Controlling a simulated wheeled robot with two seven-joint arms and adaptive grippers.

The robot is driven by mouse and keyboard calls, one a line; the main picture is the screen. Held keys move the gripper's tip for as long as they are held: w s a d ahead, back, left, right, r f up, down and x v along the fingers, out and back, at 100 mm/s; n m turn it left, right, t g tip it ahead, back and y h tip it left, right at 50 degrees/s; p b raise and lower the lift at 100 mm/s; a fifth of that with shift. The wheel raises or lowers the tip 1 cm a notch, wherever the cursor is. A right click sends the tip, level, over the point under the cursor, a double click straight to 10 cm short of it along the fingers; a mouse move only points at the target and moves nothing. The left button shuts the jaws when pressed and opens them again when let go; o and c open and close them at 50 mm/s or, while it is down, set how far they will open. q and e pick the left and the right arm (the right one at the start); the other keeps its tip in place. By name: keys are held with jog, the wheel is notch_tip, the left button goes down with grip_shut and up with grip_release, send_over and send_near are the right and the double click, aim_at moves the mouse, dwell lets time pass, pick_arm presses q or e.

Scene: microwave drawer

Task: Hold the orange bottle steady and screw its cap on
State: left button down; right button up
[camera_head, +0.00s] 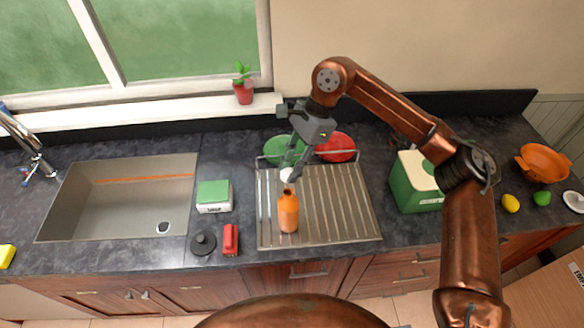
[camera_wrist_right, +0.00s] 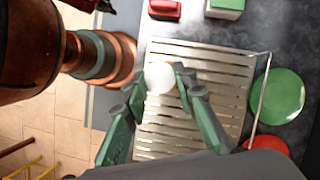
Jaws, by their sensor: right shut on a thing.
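The orange bottle (camera_head: 288,213) stands upright on the ribbed metal drainer (camera_head: 345,205). My right gripper (camera_head: 291,168) reaches down from above and is shut on the white cap (camera_head: 288,175), which is at the top of the bottle's neck. Whether the cap touches the neck or sits just above it, I cannot tell. In the right wrist view, the white cap (camera_wrist_right: 160,77) is between the green fingers (camera_wrist_right: 157,92), and the bottle below is mostly hidden by it. My left gripper is not in view.
Green (camera_head: 284,149) and red (camera_head: 336,146) plates stand behind the drainer. A green box (camera_head: 416,182), lemon (camera_head: 511,203), lime (camera_head: 542,198) and orange bowl (camera_head: 543,163) are right.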

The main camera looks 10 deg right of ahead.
aim_at(291, 191)
jog(key=shift+f, duration=0.1)
jog(key=shift+f, duration=1.9)
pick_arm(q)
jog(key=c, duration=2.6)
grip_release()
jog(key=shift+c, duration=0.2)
